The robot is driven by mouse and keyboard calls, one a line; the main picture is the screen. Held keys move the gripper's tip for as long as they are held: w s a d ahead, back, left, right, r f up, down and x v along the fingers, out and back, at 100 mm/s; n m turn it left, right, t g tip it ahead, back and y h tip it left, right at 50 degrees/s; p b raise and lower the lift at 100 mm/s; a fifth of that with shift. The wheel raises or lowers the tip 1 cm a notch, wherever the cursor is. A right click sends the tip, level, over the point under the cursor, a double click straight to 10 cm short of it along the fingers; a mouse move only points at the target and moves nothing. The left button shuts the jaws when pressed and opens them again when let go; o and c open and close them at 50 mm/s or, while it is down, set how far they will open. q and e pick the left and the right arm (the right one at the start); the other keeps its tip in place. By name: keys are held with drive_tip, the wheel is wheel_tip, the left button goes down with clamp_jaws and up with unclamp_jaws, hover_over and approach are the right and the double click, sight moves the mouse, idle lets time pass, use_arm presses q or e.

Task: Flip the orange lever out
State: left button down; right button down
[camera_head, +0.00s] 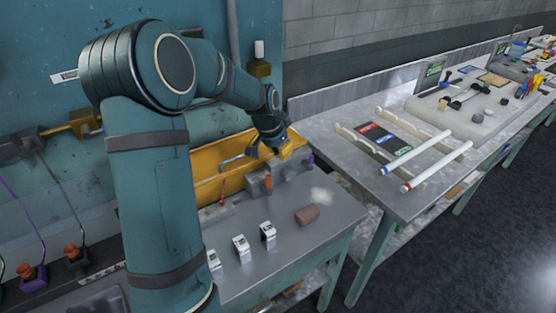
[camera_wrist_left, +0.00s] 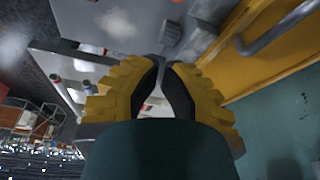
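A small upright orange piece (camera_head: 269,182), which looks like the orange lever, stands by a grey block (camera_head: 256,183) on the metal bench. Its exact angle is too small to tell. My left gripper (camera_head: 272,143) is above and behind it, near the yellow panel, and apart from it. In the left wrist view its yellow fingers with black pads (camera_wrist_left: 165,66) come close together at the tips. A grey part (camera_wrist_left: 171,36) shows just beyond the tips; I cannot tell whether they touch it. The orange piece is not clear in that view. My right gripper is not in view.
A yellow panel or bin (camera_head: 205,160) with a handle runs behind the bench. Several white-and-black blocks (camera_head: 240,248) and a brown block (camera_head: 307,214) stand in front. A side table (camera_head: 345,160) carries a rack and white tubes (camera_head: 437,166). The bench's front right is mostly clear.

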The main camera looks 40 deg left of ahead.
use_arm(q)
drive_tip(key=b+x, duration=0.1)
drive_tip(key=x, duration=0.8)
drive_tip(key=s, duration=0.4)
drive_tip(key=shift+a, duration=0.2)
drive_tip(key=shift+r, duration=0.1)
